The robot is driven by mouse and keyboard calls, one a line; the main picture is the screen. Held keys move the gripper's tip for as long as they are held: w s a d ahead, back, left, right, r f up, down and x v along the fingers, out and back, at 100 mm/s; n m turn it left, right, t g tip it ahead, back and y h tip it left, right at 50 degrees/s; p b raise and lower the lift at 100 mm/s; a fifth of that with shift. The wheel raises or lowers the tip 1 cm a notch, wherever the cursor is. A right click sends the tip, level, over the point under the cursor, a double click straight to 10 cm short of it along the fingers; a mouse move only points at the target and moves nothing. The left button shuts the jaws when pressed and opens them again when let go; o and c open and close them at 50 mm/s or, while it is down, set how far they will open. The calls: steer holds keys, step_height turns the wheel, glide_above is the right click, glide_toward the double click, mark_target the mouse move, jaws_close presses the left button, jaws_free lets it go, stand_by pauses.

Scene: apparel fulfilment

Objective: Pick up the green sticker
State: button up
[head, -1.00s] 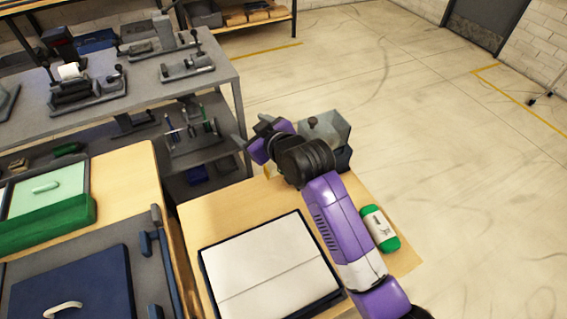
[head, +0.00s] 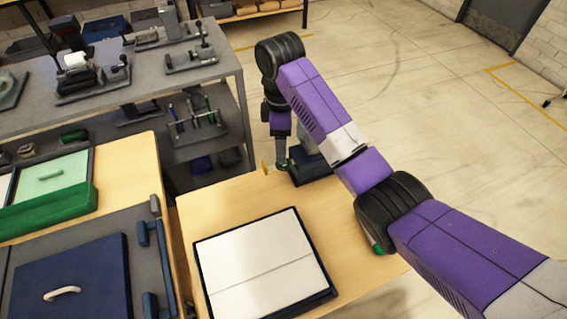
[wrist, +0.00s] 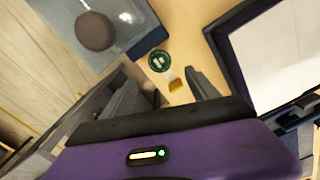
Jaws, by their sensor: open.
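The green sticker (wrist: 159,61) is a round dark green disc with pale marks, lying on the wooden table in the wrist view. In the head view a small green patch (head: 283,165) shows beneath my gripper (head: 280,153) at the table's far edge. My gripper is open and points down. In the wrist view its two fingers (wrist: 160,80) stand apart, with the sticker just beyond the gap between their tips. A small yellow piece (wrist: 176,86) lies between the fingers, near the right one. Nothing is held.
A grey box (wrist: 118,18) with a brown knob (wrist: 94,31) and dark blue base stands close beside the sticker. A white-topped, dark-edged tray (head: 262,264) lies nearer on the table. My arm mostly hides a green package (head: 377,243). A grey workbench (head: 120,89) stands at the left.

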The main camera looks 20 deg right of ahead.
steer(key=shift+s+d+f+p, duration=0.15)
steer(key=shift+f+p, duration=0.1)
steer(key=shift+f, duration=1.5)
steer(key=shift+s+d+f+p, duration=0.1)
steer(key=shift+d+f+p, duration=0.1)
steer(key=shift+f, duration=1.5)
steer(key=shift+f, duration=0.25)
steer(key=c, duration=0.9)
